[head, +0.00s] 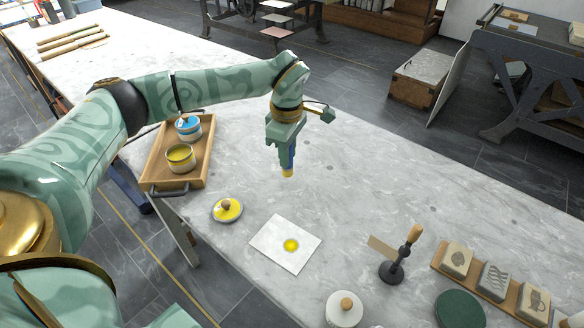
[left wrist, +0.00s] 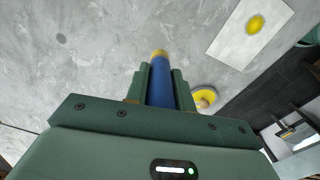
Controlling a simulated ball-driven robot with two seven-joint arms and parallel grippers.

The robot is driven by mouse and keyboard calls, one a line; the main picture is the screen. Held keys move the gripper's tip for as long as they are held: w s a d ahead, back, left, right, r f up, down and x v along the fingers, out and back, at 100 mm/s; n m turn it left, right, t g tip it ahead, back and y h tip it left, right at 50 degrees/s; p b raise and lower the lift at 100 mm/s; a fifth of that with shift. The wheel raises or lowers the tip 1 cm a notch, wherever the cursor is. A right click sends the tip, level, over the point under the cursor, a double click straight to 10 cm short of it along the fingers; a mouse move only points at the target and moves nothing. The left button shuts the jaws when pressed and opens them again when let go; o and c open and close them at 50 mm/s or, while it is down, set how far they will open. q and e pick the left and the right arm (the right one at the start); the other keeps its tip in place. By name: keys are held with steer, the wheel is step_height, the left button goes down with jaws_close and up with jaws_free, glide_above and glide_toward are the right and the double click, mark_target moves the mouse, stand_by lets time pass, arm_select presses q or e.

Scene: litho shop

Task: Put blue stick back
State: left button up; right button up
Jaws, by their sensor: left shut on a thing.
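My left gripper (head: 286,160) is above the marble table, shut on the blue stick (head: 291,155). The stick points down, with a yellow tip (head: 288,173) at its lower end. In the left wrist view the blue stick (left wrist: 161,85) lies between the two green fingers (left wrist: 160,95). A wooden tray (head: 152,178) is left of the gripper. It holds a tin of yellow paint (head: 180,158) in front and a tin with a blue top (head: 188,128) behind. My right gripper is not in view.
A dark stand with a wooden handle (head: 392,268), a white knobbed lid (head: 344,311) and a rack of carved blocks (head: 478,272) are to the right. Table right of the gripper is clear.

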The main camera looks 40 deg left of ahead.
arm_select(q)
steer(key=shift+w+a+f, duration=0.15)
steer(key=shift+w+f, duration=0.3)
steer(key=shift+f, duration=0.1)
steer(key=f+b, duration=0.1)
steer(key=f, duration=0.1)
steer(key=f+b, duration=0.1)
steer(key=f, duration=0.1)
steer(key=shift+w+a, duration=0.1)
steer(key=shift+w, duration=0.1)
steer(key=shift+r, duration=0.25)
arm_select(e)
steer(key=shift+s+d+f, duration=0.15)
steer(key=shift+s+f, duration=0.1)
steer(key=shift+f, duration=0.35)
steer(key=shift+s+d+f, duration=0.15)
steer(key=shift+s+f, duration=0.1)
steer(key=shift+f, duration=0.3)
arm_select(q)
steer(key=shift+f, duration=0.1)
steer(key=o, duration=1)
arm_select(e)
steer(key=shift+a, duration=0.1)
